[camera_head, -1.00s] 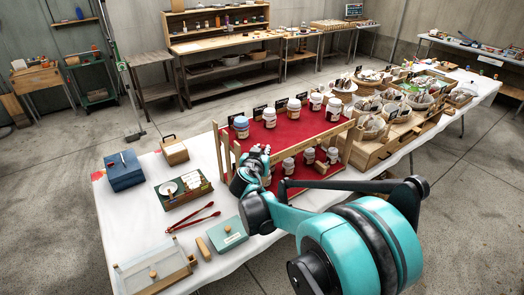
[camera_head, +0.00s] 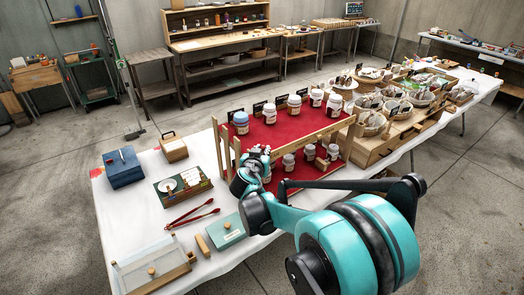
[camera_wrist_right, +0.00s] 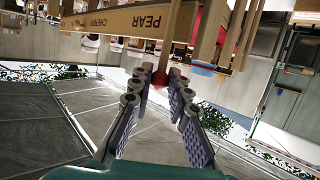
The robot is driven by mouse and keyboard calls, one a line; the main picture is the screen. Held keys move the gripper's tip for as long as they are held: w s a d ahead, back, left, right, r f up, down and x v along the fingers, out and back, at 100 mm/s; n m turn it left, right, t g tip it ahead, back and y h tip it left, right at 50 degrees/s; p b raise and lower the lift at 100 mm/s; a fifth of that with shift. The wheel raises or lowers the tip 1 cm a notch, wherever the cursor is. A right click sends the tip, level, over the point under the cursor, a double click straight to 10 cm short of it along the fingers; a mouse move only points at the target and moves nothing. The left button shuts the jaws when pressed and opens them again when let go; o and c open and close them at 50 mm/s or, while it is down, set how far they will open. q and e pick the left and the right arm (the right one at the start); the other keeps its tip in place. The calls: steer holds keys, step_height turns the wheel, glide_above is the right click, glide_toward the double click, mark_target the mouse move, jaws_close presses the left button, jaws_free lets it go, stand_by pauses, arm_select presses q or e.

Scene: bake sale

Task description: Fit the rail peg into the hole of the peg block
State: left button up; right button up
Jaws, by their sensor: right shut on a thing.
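My right gripper (camera_head: 262,157) is at the front left of the wooden rack (camera_head: 226,158), close to its front rail. In the right wrist view its two fingers (camera_wrist_right: 161,77) are closed in on a small red-ended piece, which I take as the rail peg (camera_wrist_right: 160,79). A light wooden stem seems to run up from it towards the rail. The rail with the words PEAR and CHERRY (camera_wrist_right: 120,21) is just beyond the fingertips. I cannot make out the peg block or its hole for certain. My left gripper is not in view.
The rack has red shelves (camera_head: 284,128) with several jars on both levels. Left of it on the white table are a blue box (camera_head: 124,173), red tongs (camera_head: 190,216), a teal box (camera_head: 228,230) and a glass-topped case (camera_head: 140,268). Baskets (camera_head: 372,124) stand to the right.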

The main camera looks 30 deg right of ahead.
steer(key=shift+f+b, duration=0.65)
steer(key=shift+f, duration=0.25)
steer(key=o, duration=0.8)
steer(key=shift+o, duration=0.2)
steer(key=shift+a, duration=0.1)
steer(key=v, duration=1.2)
steer(key=s+a+f+n+g+y, duration=0.2)
steer(key=s+a+f+n+y, duration=0.2)
steer(key=s, duration=0.5)
steer(key=s+a+f+n+g+y, duration=0.2)
steer(key=s+a+f+n+y, duration=0.2)
steer(key=s+a, duration=0.5)
step_height(320, 180, down, 3)
steer(key=shift+s+r+y, duration=0.15)
steer(key=shift+s+y, duration=0.25)
steer(key=shift+y, duration=0.3)
